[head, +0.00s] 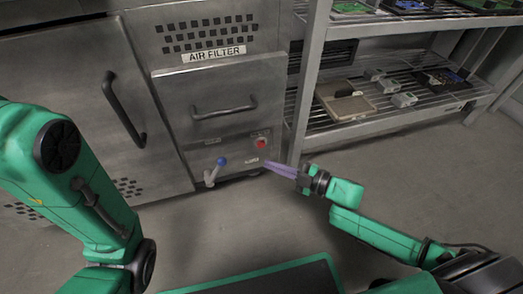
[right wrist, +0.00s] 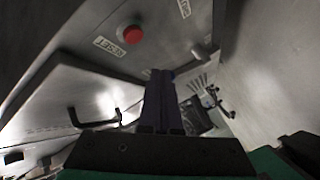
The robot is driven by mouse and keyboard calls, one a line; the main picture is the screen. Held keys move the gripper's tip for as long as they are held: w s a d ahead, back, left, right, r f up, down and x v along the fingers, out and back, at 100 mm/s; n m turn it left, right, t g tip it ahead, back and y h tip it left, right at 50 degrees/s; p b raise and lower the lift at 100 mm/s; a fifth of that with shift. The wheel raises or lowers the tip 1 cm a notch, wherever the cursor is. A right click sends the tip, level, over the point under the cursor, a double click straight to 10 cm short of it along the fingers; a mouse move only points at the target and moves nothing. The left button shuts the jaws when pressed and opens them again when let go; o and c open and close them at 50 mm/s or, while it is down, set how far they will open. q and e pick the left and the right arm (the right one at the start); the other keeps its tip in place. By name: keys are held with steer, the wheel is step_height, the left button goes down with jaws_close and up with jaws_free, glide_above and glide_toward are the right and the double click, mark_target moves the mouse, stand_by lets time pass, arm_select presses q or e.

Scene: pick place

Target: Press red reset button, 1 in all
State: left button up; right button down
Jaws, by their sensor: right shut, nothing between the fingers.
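The red reset button (head: 261,143) sits low on the front panel of the steel cabinet, under the drawer with the long handle. In the right wrist view the red button (right wrist: 131,34) shows at the upper left, above a label reading RESET (right wrist: 107,46). My right gripper (head: 267,163) is shut and empty, its purple fingers pointing left, just below the button in the head view. In the right wrist view its fingertips (right wrist: 160,75) are below and right of the button, apart from it in the picture. My left gripper is out of view; only its green arm shows.
A blue-knobbed lever (head: 221,161) sticks out left of the button. The drawer handle (head: 224,109) is above. A metal shelf rack (head: 309,85) with trays and parts stands right of the cabinet. Bare floor lies in front of the cabinet.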

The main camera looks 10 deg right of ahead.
mark_target(261, 144)
steer(key=w+b, duration=0.2)
steer(key=w, duration=0.2)
steer(key=shift+w+a, duration=0.1)
steer(key=shift+w, duration=0.1)
stand_by(1.8)
steer(key=shift+w, duration=0.3)
